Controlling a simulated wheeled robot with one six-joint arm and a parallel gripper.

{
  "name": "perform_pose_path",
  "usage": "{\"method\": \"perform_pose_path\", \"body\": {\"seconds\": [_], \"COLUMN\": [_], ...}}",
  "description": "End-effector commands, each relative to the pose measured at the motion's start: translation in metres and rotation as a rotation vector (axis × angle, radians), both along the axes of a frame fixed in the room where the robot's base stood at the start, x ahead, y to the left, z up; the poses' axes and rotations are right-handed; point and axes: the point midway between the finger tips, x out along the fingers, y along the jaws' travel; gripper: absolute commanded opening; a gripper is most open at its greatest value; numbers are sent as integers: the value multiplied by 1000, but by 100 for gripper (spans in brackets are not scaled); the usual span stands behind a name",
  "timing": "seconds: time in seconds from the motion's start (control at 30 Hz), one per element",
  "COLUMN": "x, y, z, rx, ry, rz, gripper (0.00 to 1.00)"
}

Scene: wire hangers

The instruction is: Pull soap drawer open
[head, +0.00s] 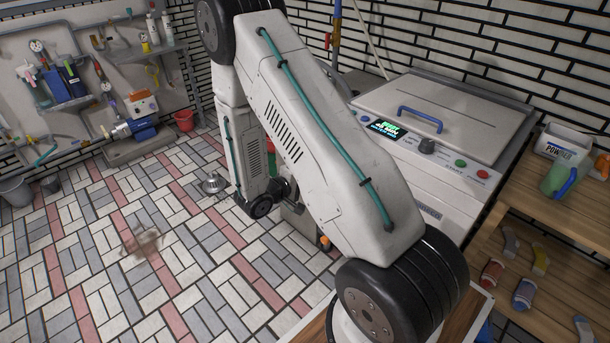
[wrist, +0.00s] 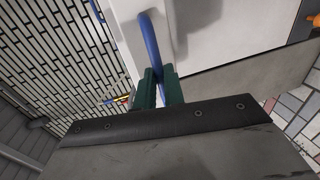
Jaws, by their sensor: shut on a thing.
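In the wrist view, my gripper (wrist: 161,84) has its green fingers closed around the lower end of a blue bar handle (wrist: 150,45). The handle stands in front of a white panel (wrist: 190,32), which looks like the soap drawer's front on the washer. I cannot tell how far out the drawer is. In the head view, the washer (head: 425,150) stands against the brick wall, with a lit display and buttons on top. My arm covers the washer's left front there, so the drawer and my fingertips are hidden.
The washer's lid has its own blue handle (head: 420,118). A wooden shelf (head: 555,215) at the right holds a powder box (head: 563,143), a green jug (head: 558,178), bottles and socks. A red bucket (head: 184,120) stands by the back wall. The tiled floor at left is mostly open.

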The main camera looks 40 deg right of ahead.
Motion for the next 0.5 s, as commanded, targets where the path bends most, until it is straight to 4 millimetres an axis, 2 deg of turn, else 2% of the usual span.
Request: {"method": "perform_pose_path", "body": {"seconds": [0.23,0.27,0.3,0.33,0.5], "x": [-1,-1,-1,-1,0], "y": [0,0,0,0,1], "z": [0,0,0,0,0], "rx": [1,1,1,1,0], "ry": [2,2,2,2,1], "rz": [-3,-3,-3,-3,0], "gripper": [0,16,27,32,32]}}
